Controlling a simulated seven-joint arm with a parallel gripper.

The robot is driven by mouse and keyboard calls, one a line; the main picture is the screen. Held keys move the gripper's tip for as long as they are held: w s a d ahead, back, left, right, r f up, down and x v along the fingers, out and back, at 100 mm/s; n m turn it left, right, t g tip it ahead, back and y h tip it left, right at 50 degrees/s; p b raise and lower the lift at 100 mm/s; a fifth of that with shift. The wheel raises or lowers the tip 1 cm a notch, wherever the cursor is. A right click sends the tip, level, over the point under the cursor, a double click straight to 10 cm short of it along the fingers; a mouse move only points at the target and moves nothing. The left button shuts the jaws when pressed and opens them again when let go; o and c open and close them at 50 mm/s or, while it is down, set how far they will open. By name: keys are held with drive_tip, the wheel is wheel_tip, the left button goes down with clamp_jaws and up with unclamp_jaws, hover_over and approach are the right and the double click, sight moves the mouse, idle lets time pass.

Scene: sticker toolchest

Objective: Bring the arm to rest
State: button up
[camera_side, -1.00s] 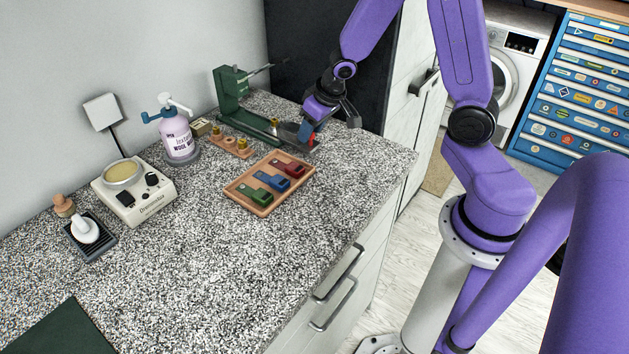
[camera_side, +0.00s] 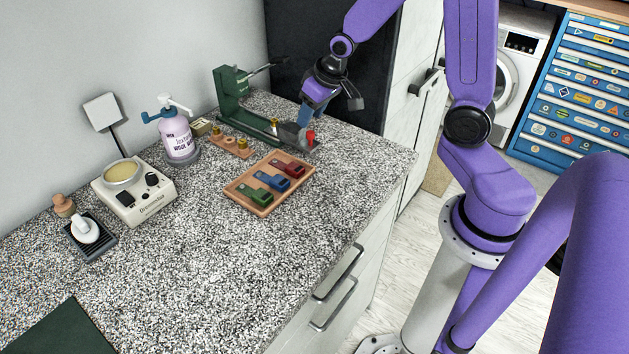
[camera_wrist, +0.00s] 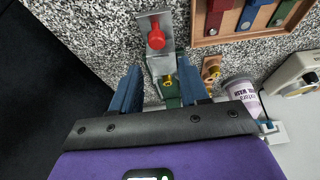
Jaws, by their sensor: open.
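My gripper (camera_side: 322,105) is open and empty, raised above the far right part of the counter in the side view. In the wrist view its two blue fingers (camera_wrist: 162,90) stand apart with a gap between them. Below it is the end of a green press-like stand (camera_side: 232,97) with a grey plate and a red knob (camera_side: 310,135). The red knob also shows in the wrist view (camera_wrist: 156,39), beyond the fingertips and apart from them.
A wooden tray (camera_side: 236,192) with red, blue and green pieces lies left of the stand's end. A dark panel (camera_side: 290,60) rises behind.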

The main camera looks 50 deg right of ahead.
drive_tip(key=s+a+r+n+g+y, duration=0.1)
drive_tip(key=s+a+r+n+g, duration=0.15)
drive_tip(key=s+a+n, duration=0.65)
drive_tip(key=s+a+r+n+g, duration=0.1)
drive_tip(key=s, duration=0.8)
drive_tip(key=s+a+r+n+g, duration=0.1)
drive_tip(key=s+n, duration=0.1)
drive_tip(key=s, duration=0.7)
drive_tip(key=shift+a+r+n+h, duration=0.15)
drive_tip(key=shift+r+n+h, duration=0.15)
drive_tip(key=shift+r, duration=0.05)
drive_tip(key=shift+w, duration=0.1)
drive_tip(key=shift+c, duration=0.3)
